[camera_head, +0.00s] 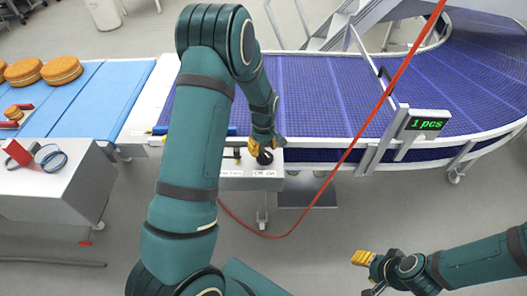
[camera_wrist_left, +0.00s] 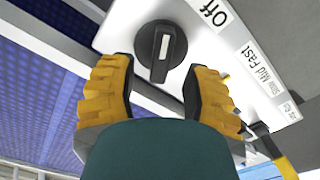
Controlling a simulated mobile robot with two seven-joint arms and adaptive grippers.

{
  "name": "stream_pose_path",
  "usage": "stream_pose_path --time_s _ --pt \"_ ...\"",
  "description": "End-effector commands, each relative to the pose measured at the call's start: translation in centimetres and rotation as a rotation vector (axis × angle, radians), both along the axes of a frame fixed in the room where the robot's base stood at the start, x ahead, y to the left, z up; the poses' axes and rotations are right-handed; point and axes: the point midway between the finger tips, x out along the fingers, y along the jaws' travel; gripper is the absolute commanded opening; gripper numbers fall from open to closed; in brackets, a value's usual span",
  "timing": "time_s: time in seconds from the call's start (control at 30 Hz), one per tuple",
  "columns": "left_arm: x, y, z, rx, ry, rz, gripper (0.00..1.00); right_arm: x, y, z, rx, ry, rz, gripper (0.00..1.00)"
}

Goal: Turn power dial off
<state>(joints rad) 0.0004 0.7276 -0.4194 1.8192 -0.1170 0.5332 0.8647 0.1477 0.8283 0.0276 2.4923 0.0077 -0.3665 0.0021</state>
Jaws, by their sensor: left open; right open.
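The power dial (camera_wrist_left: 161,50) is a round black knob with a raised grip and a white line, set on a pale control panel (camera_head: 248,183). The line runs nearly up and down in the left wrist view; I cannot tell which label it points to. An "Off" label (camera_wrist_left: 214,12) is beside the dial. My left gripper (camera_wrist_left: 160,78) is open, with yellow-padded fingers either side of the dial's near edge; contact is unclear. In the head view, my left gripper (camera_head: 259,147) is at the panel's top right, partly hiding the dial (camera_head: 265,157). My right gripper (camera_head: 364,258) is open and empty at lower right.
A "Slow Mid Fast" label (camera_wrist_left: 262,68) is further along the panel. A blue curved conveyor (camera_head: 320,95) runs behind the panel. A display (camera_head: 427,123) reads "1 pcs". A red cable (camera_head: 340,165) crosses the front. Round cakes (camera_head: 61,70) stand on a blue belt at left.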

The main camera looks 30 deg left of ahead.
Motion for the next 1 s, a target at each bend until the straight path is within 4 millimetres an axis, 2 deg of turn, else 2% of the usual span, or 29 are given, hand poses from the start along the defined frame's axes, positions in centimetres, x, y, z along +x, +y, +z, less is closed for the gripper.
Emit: stream_pose_path --time_s 0.2,0.53,0.57,0.6,0.7,1.0 --pt "0.0 0.0 -1.9 0.0 0.0 0.0 0.48 0.0 0.0 -0.1 0.0 0.0 0.0 0.47" --pt "0.0 0.0 -2.1 0.0 -0.001 0.0 0.48 0.0 0.0 -0.1 0.0 0.0 0.0 0.47" --pt "0.0 0.0 -2.1 0.0 -0.001 0.0 0.44 0.0 0.0 -0.1 0.0 0.0 0.0 0.47" --pt "0.0 0.0 -2.1 0.0 -0.001 0.0 0.3 0.0 0.0 -0.1 0.0 0.0 0.0 0.47" --pt "0.0 0.0 -2.1 0.0 -0.001 0.0 0.0 0.0 0.0 -0.1 0.0 0.0 0.0 0.47" --pt "0.0 0.0 -2.1 0.0 0.0 -0.002 0.0 0.0 0.0 -0.1 0.0 0.0 0.0 0.47"
